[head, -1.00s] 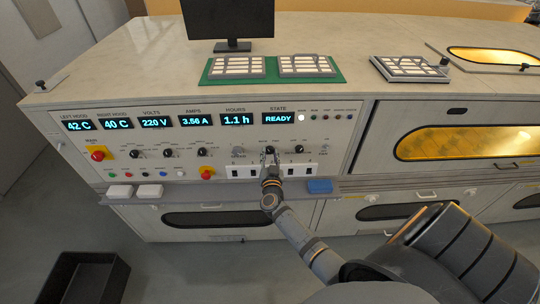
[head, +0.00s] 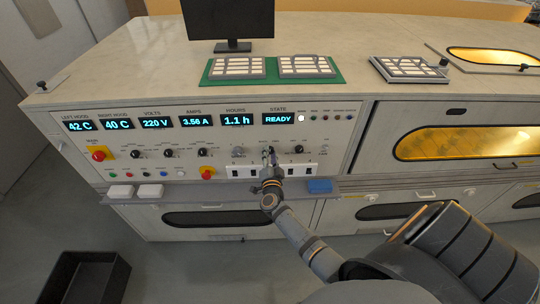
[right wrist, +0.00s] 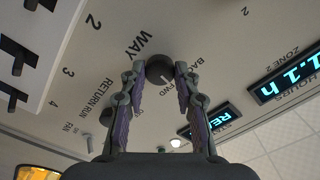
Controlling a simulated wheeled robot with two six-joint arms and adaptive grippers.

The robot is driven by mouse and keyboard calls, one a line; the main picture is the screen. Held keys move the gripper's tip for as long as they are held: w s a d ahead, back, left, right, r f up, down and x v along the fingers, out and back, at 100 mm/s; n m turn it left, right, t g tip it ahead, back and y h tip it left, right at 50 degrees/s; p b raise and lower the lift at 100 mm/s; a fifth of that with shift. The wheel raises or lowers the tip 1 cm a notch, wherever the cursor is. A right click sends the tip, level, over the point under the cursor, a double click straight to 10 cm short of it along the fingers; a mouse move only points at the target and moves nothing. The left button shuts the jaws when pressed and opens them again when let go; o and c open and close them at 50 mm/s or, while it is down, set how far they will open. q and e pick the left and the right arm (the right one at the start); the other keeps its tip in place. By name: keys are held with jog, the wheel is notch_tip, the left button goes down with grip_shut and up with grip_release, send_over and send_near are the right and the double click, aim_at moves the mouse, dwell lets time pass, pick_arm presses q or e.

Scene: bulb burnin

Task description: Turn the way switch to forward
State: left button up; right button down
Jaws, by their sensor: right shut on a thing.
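The way switch is a round dark knob (right wrist: 160,68) on the control panel, beside the printed words WAY, BACK and FWD in the right wrist view. My right gripper (right wrist: 158,76) has one finger on each side of the knob and is shut on it. In the head view the right gripper (head: 268,156) reaches up to the panel below the STATE display and hides most of the knob. A small pale mark shows on the knob, but I cannot tell surely which word it points at. My left gripper is not in view.
Other knobs (head: 299,150) and a row of white switch plates (head: 244,171) lie close around the right gripper. A blue block (head: 319,186) and white blocks (head: 121,191) sit on the ledge. The STATE display (head: 278,118) reads READY.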

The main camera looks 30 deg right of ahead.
jog(key=shift+m, duration=2.3)
jog(key=c, duration=1)
grip_release()
jog(key=v, duration=1.2)
jog(key=shift+s, duration=0.1)
